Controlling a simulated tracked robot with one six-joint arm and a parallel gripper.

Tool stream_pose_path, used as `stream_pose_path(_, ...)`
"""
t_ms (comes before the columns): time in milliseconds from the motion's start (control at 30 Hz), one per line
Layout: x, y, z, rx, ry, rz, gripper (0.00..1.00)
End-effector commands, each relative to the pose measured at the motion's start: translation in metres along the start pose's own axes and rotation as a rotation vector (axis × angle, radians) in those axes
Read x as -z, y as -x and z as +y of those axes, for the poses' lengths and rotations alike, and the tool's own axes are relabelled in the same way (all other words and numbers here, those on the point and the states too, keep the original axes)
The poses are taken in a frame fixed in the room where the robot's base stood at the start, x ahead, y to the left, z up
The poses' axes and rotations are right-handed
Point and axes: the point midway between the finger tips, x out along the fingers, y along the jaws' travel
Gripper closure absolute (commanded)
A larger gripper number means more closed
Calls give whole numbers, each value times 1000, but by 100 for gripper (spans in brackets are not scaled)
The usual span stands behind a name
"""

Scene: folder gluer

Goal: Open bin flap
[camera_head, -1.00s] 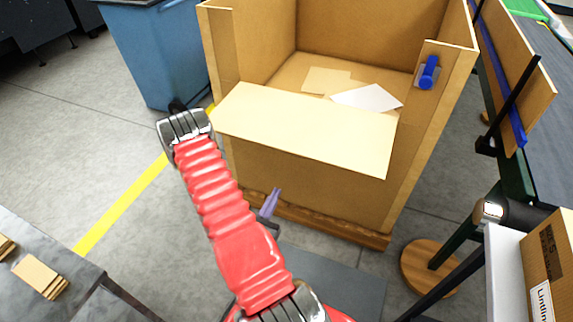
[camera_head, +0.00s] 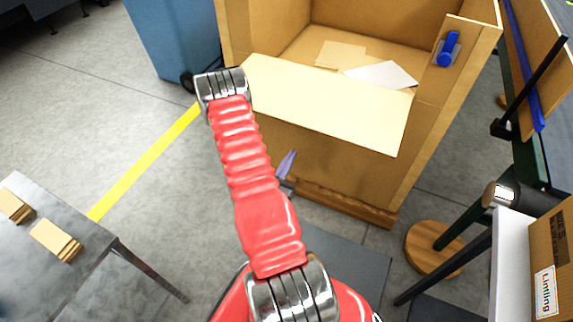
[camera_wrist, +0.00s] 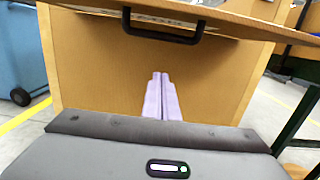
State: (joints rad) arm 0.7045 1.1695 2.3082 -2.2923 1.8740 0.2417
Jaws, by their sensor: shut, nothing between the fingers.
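The bin is a tall, open-topped box of tan board (camera_head: 330,172) on a wooden base. Its flap (camera_head: 325,105) is a pale panel at the front, leaning outward over the front wall, with the bin's inside showing behind it. In the wrist view a black handle (camera_wrist: 162,32) sits just under the flap's edge; the flap hides it in the head view. My gripper (camera_head: 287,163) is in front of the front wall, below the flap. Its purple fingers (camera_wrist: 162,97) are together and empty, pointing at the wall below the handle; I see no contact.
Two flat sheets (camera_head: 382,75) lie inside the bin. A blue wheeled bin (camera_head: 172,40) stands behind left. A metal table (camera_head: 60,265) is at lower left. A round wooden foot (camera_head: 428,250) and a labelled carton (camera_head: 552,260) are at right.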

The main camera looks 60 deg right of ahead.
Motion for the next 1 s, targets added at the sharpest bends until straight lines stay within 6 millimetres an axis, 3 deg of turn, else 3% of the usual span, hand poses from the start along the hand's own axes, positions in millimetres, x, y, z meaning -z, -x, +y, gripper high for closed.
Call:
stream_pose_path(367,-1,-55,-1,3,-2,-3,100)
stream_pose_path(700,-32,-60,0,0,-1,-1,100)
stream_pose_path(1000,-39,-62,0,0,0,0,100)
